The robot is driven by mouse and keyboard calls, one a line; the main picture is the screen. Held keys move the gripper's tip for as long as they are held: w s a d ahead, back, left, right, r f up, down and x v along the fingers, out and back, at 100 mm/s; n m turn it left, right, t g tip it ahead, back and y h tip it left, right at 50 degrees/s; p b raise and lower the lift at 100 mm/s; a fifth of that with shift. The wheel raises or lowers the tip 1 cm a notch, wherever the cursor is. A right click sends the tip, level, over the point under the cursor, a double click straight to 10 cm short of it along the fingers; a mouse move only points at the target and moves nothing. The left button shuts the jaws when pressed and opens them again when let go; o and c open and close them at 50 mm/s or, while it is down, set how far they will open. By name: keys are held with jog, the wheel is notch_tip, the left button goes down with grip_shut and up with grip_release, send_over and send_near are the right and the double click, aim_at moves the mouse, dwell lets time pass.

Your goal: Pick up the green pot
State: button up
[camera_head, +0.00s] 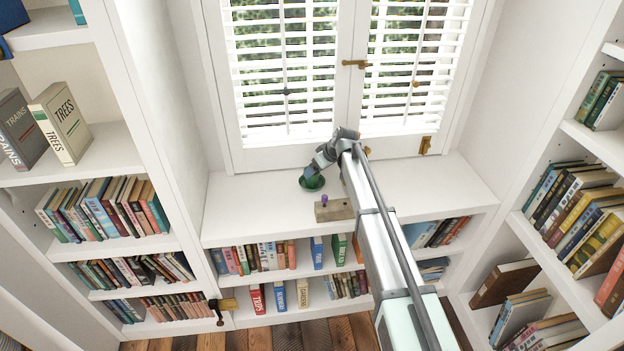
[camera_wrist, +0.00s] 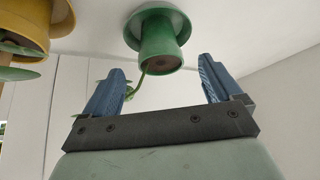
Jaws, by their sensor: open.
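The green pot (camera_head: 313,183) sits on the white window-seat top, left of the wooden block, partly covered by my gripper in the head view. In the wrist view the green pot (camera_wrist: 160,45) has a wide rim and a narrower body, and it appears just beyond the fingertips, roughly between them. My gripper (camera_wrist: 162,70) has its two blue fingers spread apart with nothing held between them. A thin curled green strand shows by the left finger. In the head view my gripper (camera_head: 312,171) is over the pot; whether it touches is not clear.
A wooden block (camera_head: 334,211) with a small purple item (camera_head: 325,201) stands close to the pot. A yellow object (camera_wrist: 25,30) is at the wrist view's left edge. The shuttered window (camera_head: 285,80) is behind. The right side of the seat top (camera_head: 440,187) is clear.

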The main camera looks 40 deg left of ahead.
jog(key=shift+a+x, duration=0.15)
jog(key=shift+x, duration=1)
jog(key=shift+a+x, duration=0.15)
jog(key=shift+x, duration=1)
jog(key=shift+w+a+f, duration=0.1)
jog(key=shift+a+f, duration=0.2)
jog(key=shift+c, duration=0.4)
jog(key=c, duration=1.4)
jog(key=shift+o, duration=0.2)
notch_tip(320, 180, up, 13)
